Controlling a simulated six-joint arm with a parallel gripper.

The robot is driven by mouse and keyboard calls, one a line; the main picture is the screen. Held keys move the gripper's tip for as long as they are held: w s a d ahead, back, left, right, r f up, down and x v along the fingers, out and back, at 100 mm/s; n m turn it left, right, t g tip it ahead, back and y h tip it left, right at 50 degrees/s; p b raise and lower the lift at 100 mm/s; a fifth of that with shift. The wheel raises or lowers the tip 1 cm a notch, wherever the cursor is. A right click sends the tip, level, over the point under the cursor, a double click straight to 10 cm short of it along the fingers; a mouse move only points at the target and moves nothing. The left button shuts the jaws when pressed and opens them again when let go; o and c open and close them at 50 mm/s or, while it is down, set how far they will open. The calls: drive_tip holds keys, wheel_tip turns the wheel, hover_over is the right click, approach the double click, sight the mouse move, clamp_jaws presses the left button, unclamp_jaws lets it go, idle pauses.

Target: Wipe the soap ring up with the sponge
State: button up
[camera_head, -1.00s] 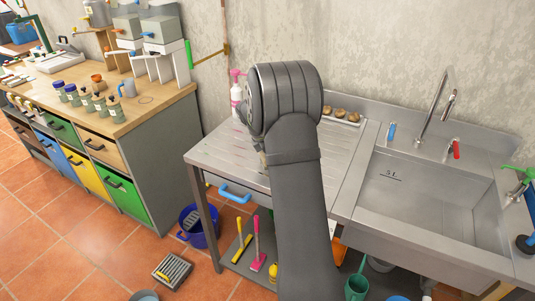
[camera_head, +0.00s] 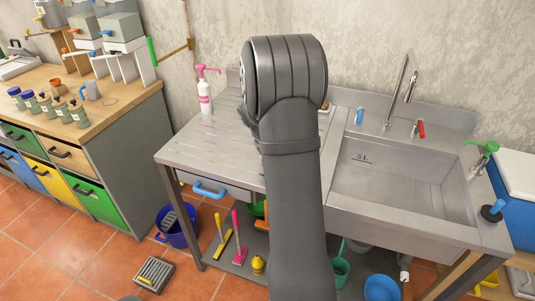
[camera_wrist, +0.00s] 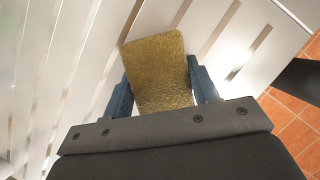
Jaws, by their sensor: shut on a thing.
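In the wrist view my gripper (camera_wrist: 160,88) is shut on a yellow-brown sponge (camera_wrist: 160,65), with one blue finger on each side. The sponge is over the ridged metal drainboard (camera_wrist: 60,60); I cannot tell whether it touches it. The drainboard also shows in the head view (camera_head: 195,142), left of the sink. No soap ring can be made out clearly; faint pinkish marks show on the drainboard in the head view. There my dark arm hides my gripper and the sponge.
A white bottle with a pink pump (camera_head: 205,95) stands at the drainboard's back. The sink (camera_head: 395,190) with its tap (camera_head: 405,85) is to the right. A wooden-topped workbench (camera_head: 100,105) stands left. A blue bucket (camera_head: 178,228) is on the floor.

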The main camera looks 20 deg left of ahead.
drive_tip(key=shift+d+r, duration=0.2)
drive_tip(key=shift+d, duration=0.1)
drive_tip(key=shift+a+r, duration=0.1)
drive_tip(key=shift+r, duration=3.75)
